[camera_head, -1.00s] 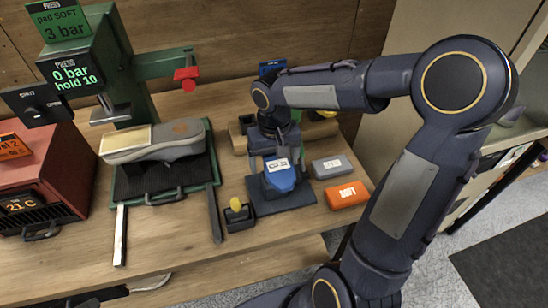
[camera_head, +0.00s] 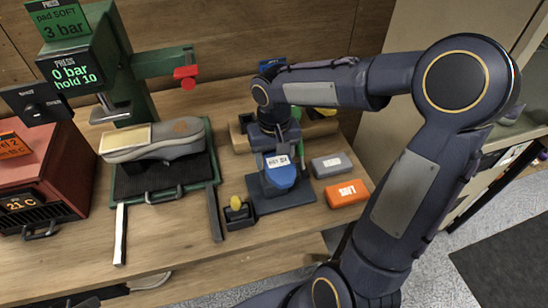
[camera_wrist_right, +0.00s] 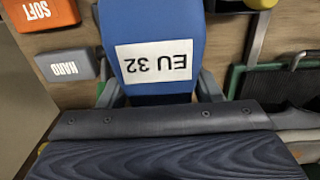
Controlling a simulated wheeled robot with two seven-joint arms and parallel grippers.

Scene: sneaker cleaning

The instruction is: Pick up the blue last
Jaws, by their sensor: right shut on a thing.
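The blue last (camera_head: 281,177) is upright above a dark pad (camera_head: 307,195) on the bench, with a white label on it. In the right wrist view the blue last (camera_wrist_right: 160,22) fills the upper middle, and its label reads EU 32. My right gripper (camera_head: 279,152) comes down on it from above and behind. In the wrist view its two fingers (camera_wrist_right: 158,90) lie on either side of the last, shut on it. The last's far end is cut off by that view's edge. My left gripper is not in view.
A grey HARD block (camera_head: 331,165) and an orange SOFT block (camera_head: 346,193) sit close on the right. A small black holder with a yellow top (camera_head: 238,212) is on the left. A green press (camera_head: 88,70) with a grey sneaker (camera_head: 175,143) and a red heater box (camera_head: 45,180) stand further left.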

